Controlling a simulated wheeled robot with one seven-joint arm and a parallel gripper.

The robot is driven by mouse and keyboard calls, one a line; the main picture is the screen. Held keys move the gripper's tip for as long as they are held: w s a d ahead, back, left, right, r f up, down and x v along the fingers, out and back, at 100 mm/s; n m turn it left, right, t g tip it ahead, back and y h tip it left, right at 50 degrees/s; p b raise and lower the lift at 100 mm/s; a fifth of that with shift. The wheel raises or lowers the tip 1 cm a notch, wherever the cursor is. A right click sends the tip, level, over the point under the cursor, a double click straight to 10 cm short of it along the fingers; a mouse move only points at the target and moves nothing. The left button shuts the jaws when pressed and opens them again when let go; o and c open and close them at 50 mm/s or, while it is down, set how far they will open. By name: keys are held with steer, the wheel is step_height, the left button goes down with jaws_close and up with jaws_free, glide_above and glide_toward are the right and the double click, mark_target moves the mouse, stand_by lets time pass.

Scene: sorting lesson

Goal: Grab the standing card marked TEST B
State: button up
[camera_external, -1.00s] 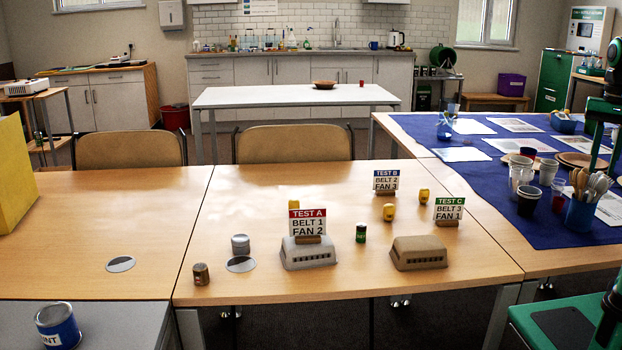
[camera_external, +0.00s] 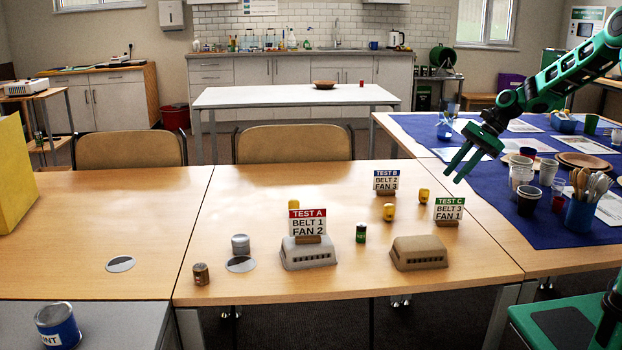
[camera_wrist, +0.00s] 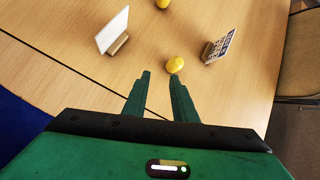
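The TEST B card (camera_external: 386,181) has a blue header and stands upright in a small wooden holder near the table's far edge. In the wrist view the TEST B card (camera_wrist: 220,45) appears to be the one at upper right, seen at a slant with dark print. My gripper (camera_external: 451,177) is open and empty in the air, right of the card and above the TEST C card. In the wrist view its fingers (camera_wrist: 161,78) are apart, pointing at the tabletop, with a yellow object (camera_wrist: 175,65) just beyond them.
The TEST C card (camera_external: 449,209) stands nearer, on the right; TEST A (camera_external: 307,222) stands on a grey block. Another yellow object (camera_external: 389,212), a green can (camera_external: 361,233) and a brown block (camera_external: 419,253) are nearby. Cups and utensils crowd the blue cloth (camera_external: 545,226).

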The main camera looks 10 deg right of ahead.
mark_target(386, 189)
steer(key=w+a+m+y, duration=0.1)
steer(key=w+a+y, duration=0.1)
steer(key=w, duration=0.1)
steer(key=w+a+f+m+y, duration=0.1)
steer(key=w+a+m, duration=0.1)
steer(key=w+a, duration=0.1)
steer(key=w+a+m+y, duration=0.1)
steer(key=w+a+y, duration=0.1)
steer(key=w+a, duration=0.1)
steer(key=shift+f+m+t+y, duration=0.3)
steer(key=shift+f+m+t, duration=0.1)
steer(key=shift+w+a+m, duration=0.25)
steer(key=shift+w+m, duration=0.05)
steer(key=x, duration=0.5)
steer(key=shift+w+a+r, duration=0.1)
steer(key=shift+a, duration=0.2)
steer(key=shift+w+r+x, duration=0.15)
steer(key=shift+x, duration=1.15)
steer(key=shift+w+r+x, duration=0.1)
steer(key=shift+w+x, duration=0.05)
steer(key=shift+x, duration=1.15)
steer(key=shift+a, duration=0.15)
steer(key=shift+c, duration=0.3)
jaws_close()
